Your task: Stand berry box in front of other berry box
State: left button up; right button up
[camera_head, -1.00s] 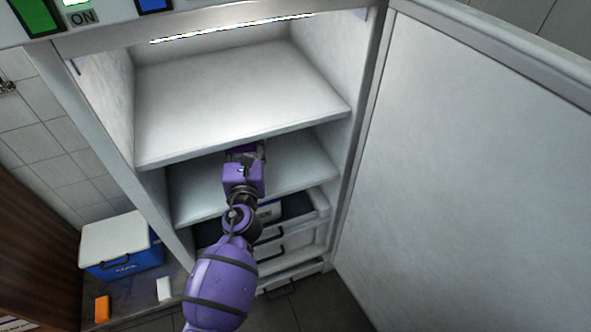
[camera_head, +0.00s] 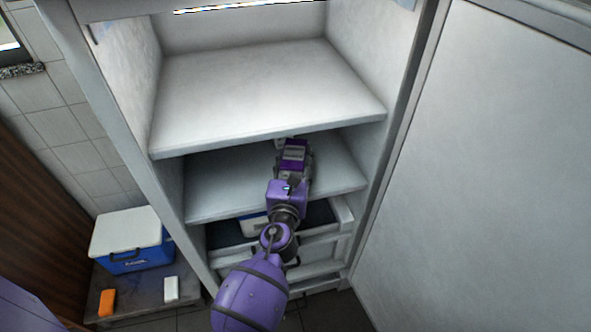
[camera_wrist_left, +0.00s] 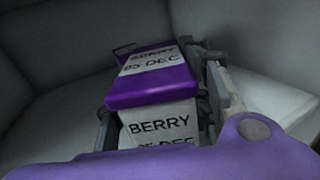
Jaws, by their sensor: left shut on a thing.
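My left gripper (camera_head: 291,165) is shut on a berry box (camera_head: 294,154) over the middle shelf (camera_head: 230,185), just below the front edge of the upper shelf. The left wrist view shows the held berry box (camera_wrist_left: 155,92) between the fingers (camera_wrist_left: 160,105). I cannot make out a second berry box; the upper shelf hides the back of the middle shelf. My right gripper is not in view.
The upper shelf (camera_head: 260,95) is bare and overhangs the middle one. Drawers (camera_head: 320,250) sit below. The cabinet door (camera_head: 480,150) stands open at the right. A blue and white cooler (camera_head: 130,240), an orange object (camera_head: 106,302) and a white object (camera_head: 171,288) are at the lower left.

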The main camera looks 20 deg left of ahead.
pick_arm(q)
notch_tip(320, 180, down, 2)
jog(key=shift+f+b, duration=0.1)
jog(key=shift+b, duration=0.45)
jog(key=o, duration=1.4)
